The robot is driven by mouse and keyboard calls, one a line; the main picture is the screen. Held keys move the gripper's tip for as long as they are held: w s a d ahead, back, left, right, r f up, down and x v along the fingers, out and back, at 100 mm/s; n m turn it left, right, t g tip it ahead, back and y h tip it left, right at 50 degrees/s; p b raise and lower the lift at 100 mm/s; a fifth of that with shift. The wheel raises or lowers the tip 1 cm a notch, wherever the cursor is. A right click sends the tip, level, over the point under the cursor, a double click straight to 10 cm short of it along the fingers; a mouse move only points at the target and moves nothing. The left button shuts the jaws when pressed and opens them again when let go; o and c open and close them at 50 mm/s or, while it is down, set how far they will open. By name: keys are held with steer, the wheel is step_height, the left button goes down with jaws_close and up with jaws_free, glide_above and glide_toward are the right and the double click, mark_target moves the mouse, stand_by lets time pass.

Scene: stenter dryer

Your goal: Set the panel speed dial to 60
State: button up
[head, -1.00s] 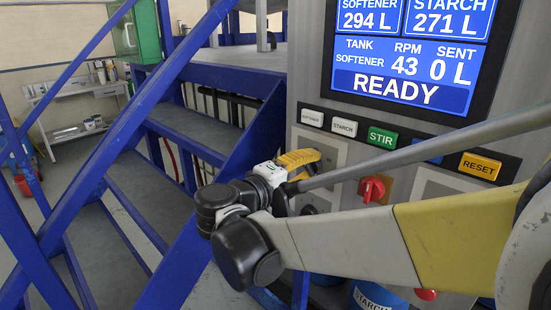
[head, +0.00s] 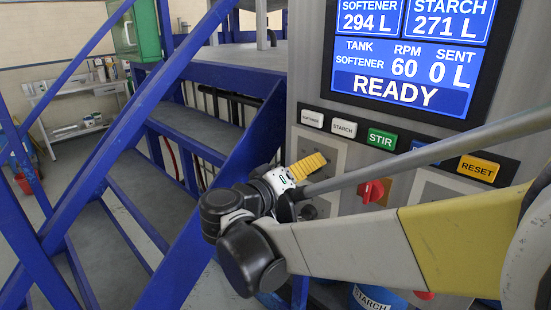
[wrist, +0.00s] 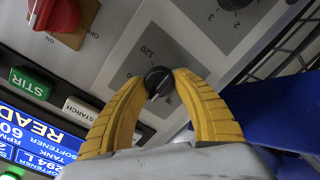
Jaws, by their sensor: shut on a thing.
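The black speed dial (wrist: 158,82) sits on a grey plate marked 120 in the wrist view. My gripper (wrist: 160,84) has its yellow ribbed fingers shut on the dial from both sides. In the head view my gripper (head: 308,166) reaches the panel below the STARCH button, and the dial is hidden there. The screen (head: 405,55) reads RPM 60, SENT 0 L and READY, with tank SOFTENER.
A red rotary switch (head: 373,191) is right of my gripper on the panel. A button row with a green STIR button (head: 381,139) and a yellow RESET button (head: 478,168) runs above. Blue metal stairs (head: 175,185) stand close on the left.

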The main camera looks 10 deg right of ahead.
steer(key=shift+r, duration=0.15)
steer(key=o, duration=1.2)
steer(key=shift+a, duration=0.1)
steer(key=v, duration=1.1)
steer(key=shift+s+a, duration=0.25)
steer(key=shift+a, duration=0.05)
